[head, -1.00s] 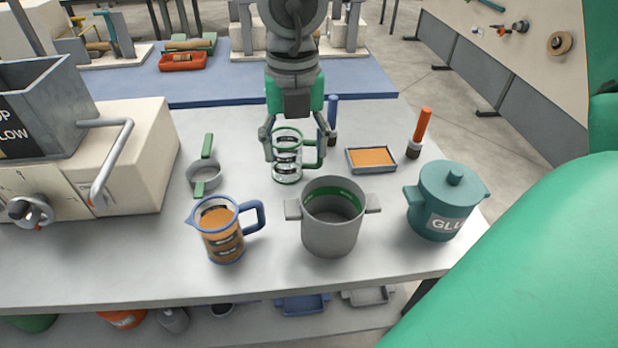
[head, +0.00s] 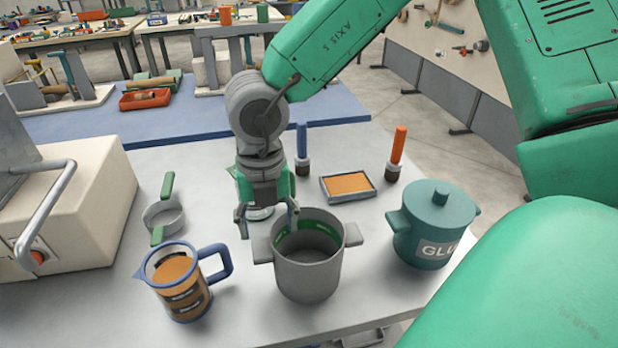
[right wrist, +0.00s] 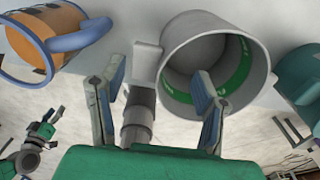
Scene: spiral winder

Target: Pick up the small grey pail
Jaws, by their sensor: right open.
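The small grey pail (head: 308,275) stands upright on the table, open at the top, with a green band inside and a block handle on each side. My right gripper (head: 268,220) points down, open and empty, over the pail's left side. In the right wrist view the fingers (right wrist: 157,97) spread wide, and the pail's left handle (right wrist: 147,64) lies ahead of the gap between them. The right finger overlaps the pail's mouth (right wrist: 205,62); I cannot tell whether it touches. What looks like my left gripper (right wrist: 45,128) shows low at the left there; its jaws are unclear.
A blue-rimmed jug (head: 180,285) stands left of the pail and a teal glue pot (head: 430,235) right. Behind are an orange-filled tray (head: 348,186), two upright handled tools and a strainer (head: 163,217).

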